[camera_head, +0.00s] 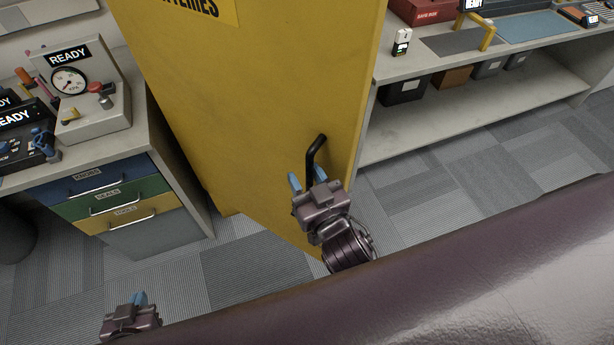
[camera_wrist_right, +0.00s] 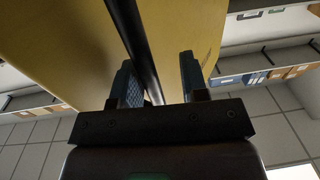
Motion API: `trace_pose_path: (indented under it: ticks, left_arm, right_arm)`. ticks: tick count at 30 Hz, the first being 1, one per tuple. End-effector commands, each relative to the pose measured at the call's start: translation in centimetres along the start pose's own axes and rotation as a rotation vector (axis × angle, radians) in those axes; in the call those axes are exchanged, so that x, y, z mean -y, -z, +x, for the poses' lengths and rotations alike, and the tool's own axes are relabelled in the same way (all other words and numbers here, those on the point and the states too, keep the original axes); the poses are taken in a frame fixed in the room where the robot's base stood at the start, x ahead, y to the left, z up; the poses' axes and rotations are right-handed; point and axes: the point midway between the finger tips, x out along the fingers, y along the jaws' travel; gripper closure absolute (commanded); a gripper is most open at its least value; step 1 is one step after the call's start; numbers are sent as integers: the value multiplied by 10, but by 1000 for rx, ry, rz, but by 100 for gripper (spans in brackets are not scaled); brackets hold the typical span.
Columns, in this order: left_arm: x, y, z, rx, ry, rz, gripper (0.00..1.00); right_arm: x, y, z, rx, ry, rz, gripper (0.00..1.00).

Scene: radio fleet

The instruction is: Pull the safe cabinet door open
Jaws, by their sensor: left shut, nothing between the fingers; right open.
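The yellow safe cabinet door (camera_head: 265,85) stands upright in the middle of the head view, with a partly cut-off lettered sign at its top. A black bar handle (camera_head: 315,152) is on it near its right edge. My right gripper (camera_head: 308,180) is open at the handle. In the right wrist view the handle (camera_wrist_right: 133,35) runs between the two open fingers (camera_wrist_right: 160,85), closer to the left one. I cannot tell whether the door is ajar. My left gripper (camera_head: 138,299) is shut and empty, low at the left, away from the door.
A bench with a gauge box (camera_head: 90,100) and coloured drawers (camera_head: 105,200) stands left of the door. A grey shelf unit (camera_head: 440,130) with dark bins stands to the right. Carpeted floor (camera_head: 255,270) is clear in front. My purple arm link crosses the lower right.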

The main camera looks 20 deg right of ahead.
Motion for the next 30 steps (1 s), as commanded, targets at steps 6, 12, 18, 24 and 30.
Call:
trace_pose_path:
  ticks: [6,12,18,24,30]
  left_arm:
    - [0,0,0,0,0,0,100]
    - [0,1,1,-2,0,0,100]
    - [0,2,2,-5,-1,1,100]
    - [-1,1,5,-8,-1,1,100]
    - [-1,-1,6,-10,-1,1,100]
  right_arm:
    - [-1,-2,-1,5,-1,0,59]
    - [-1,-2,-1,6,-2,0,59]
    - [-1,-4,-11,9,-2,0,59]
    - [-2,-4,-39,10,-3,1,59]
    - [-1,-4,-69,10,-3,0,59]
